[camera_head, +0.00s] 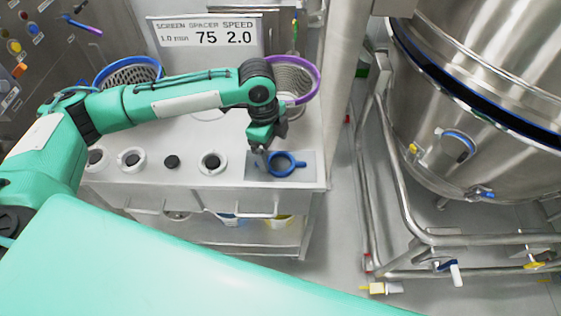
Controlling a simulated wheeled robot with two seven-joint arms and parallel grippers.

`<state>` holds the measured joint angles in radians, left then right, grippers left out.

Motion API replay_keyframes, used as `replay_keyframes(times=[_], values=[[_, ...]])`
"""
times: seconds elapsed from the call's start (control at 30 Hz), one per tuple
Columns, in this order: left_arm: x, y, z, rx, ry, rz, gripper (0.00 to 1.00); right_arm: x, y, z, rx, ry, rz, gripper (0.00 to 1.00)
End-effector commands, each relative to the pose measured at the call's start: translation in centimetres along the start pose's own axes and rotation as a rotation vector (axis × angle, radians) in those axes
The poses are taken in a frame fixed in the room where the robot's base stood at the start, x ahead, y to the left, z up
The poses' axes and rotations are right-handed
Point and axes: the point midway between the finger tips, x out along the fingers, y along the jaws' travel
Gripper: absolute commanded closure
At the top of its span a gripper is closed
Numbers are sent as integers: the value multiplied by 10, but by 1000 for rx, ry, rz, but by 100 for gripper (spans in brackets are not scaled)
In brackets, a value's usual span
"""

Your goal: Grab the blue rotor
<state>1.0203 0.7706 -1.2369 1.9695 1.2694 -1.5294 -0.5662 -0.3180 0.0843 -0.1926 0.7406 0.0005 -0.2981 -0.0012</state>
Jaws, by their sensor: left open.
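The blue rotor (286,164) looks like a blue ring with short arms sticking out. It lies flat on a grey mat (306,172) at the right front of the white cart top. My left gripper (261,155) points down at the left end of the rotor, very close to it. The gripper is open, with nothing seen between its fingers. Whether it touches the rotor is too small to tell. My right gripper is not in view.
A blue-rimmed basket (128,72) and a purple-rimmed basket (292,80) stand at the back of the cart, before a sign (205,35). Several round pieces, including a white ring (212,162), line the front. A steel vessel (480,90) on a pipe frame stands right.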

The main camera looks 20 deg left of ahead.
Motion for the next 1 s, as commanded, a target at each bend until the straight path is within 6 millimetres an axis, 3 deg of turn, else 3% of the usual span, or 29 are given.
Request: replay_keyframes(times=[0.3,0.6,0.9,1.0], values=[[43,-4,-7,0,-2,3,11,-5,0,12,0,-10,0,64],[49,-4,-7,0,-1,0,11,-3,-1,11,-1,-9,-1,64],[49,-4,-7,0,-1,0,68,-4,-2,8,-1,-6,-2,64],[48,-5,-7,0,0,-1,68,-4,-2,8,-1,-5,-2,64]])
